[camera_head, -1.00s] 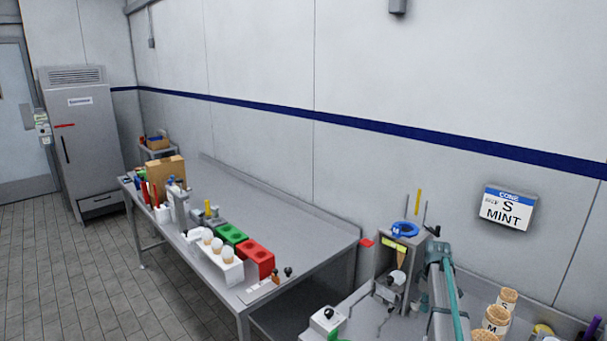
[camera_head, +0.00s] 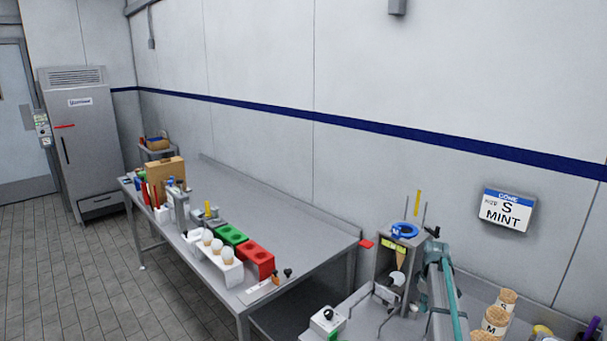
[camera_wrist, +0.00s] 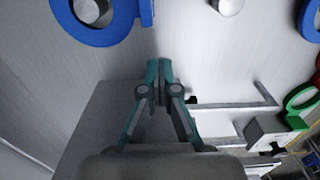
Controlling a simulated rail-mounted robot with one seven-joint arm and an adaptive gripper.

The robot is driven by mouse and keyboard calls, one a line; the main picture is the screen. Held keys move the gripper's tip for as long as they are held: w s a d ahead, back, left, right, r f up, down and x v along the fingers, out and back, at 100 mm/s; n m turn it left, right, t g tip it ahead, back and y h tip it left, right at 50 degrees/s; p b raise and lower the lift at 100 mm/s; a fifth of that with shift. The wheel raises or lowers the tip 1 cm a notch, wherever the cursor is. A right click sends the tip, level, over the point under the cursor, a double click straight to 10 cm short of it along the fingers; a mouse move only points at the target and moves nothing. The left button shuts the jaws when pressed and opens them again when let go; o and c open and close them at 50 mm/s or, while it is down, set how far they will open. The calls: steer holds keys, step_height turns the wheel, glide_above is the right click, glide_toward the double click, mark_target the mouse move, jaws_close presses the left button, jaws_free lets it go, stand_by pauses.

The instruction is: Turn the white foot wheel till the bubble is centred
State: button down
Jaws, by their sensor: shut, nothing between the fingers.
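In the wrist view my gripper (camera_wrist: 158,66) has its teal fingers together at the tips, with nothing between them. The tips are over a bare brushed metal surface, apart from the blue rings and the round metal knob (camera_wrist: 229,5) at the top edge. In the head view a small white disc (camera_head: 398,278) shows on the metal stand below a hanging cone; I cannot tell whether it is the foot wheel. The bubble cannot be made out in either view. My teal arm partly covers the right of the stand, and the fingertips cannot be made out there.
The stand (camera_head: 383,252) carries a blue ring (camera_head: 404,230). Stacked cones (camera_head: 497,312) are at the right. Bent metal rods (camera_wrist: 235,105) and a green ring (camera_wrist: 300,97) lie right of my fingers. The left table (camera_head: 290,227) holds red and green blocks; its back is clear.

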steer(key=shift+s+d, duration=0.1)
steer(key=shift+d, duration=0.1)
stand_by(0.3)
step_height(320, 180, up, 6)
steer(key=p, duration=0.2)
steer(key=shift+p, duration=0.4)
steer(key=shift+s, duration=0.1)
